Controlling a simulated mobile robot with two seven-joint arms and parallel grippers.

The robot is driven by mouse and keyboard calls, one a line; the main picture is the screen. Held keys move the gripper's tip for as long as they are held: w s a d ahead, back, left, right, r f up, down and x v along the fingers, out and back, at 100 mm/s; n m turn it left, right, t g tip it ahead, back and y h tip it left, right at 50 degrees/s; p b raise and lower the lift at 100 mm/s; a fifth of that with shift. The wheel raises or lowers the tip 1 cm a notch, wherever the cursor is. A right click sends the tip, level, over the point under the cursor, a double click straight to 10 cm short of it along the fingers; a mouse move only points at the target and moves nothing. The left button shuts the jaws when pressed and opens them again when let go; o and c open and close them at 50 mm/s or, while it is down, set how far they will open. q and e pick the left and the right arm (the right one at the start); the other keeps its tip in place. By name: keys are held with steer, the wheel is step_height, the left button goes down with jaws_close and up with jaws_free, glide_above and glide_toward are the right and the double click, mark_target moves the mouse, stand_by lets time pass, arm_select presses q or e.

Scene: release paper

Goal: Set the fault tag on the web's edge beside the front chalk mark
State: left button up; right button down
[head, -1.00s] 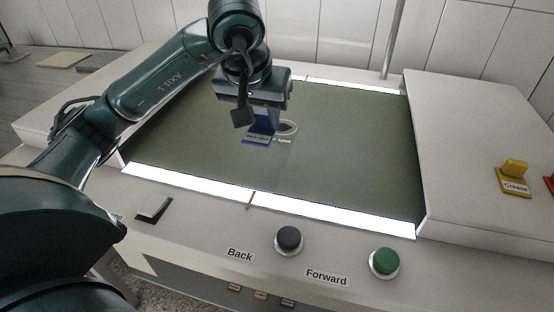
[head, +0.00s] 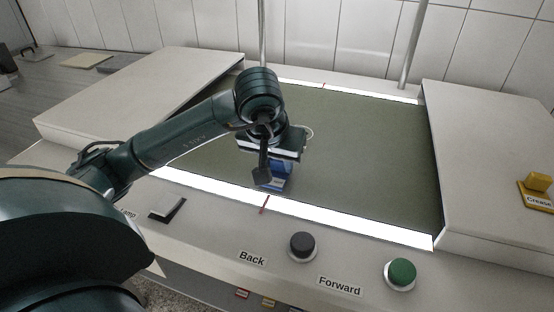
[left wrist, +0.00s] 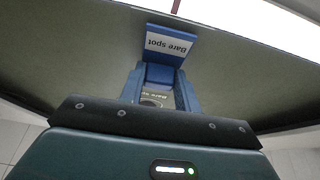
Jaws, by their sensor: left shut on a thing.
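A blue fault tag (head: 276,178) with a white label is in my left gripper (head: 273,163), low over the web near its front edge. In the left wrist view the tag (left wrist: 168,45) reads "Bare spot", upside down. My left gripper (left wrist: 160,95) is shut on it there. The olive web (head: 370,150) lies between two bright strips. The front chalk mark (head: 265,204) is a short red line at the front strip, just below and left of the tag; its red line (left wrist: 176,5) also shows at the top of the wrist view. Whether the tag touches the web, I cannot tell. My right gripper is out of view.
A white ring (head: 308,133) on the web is partly hidden behind my gripper. Pale covers flank the web. The web's right half is clear.

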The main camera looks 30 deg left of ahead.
mark_target(270, 186)
arm_select(q)
steer(key=shift+f, duration=0.2)
steer(key=o, duration=1)
steer(key=shift+c, duration=0.2)
steer(key=shift+r, duration=0.1)
steer(key=shift+s+r, duration=0.1)
steer(key=shift+r, duration=0.4)
steer(key=p+v, duration=0.2)
steer(key=v, duration=0.9)
steer(key=shift+p, duration=0.35)
steer(key=shift+s+r, duration=0.1)
steer(key=shift+s, duration=0.05)
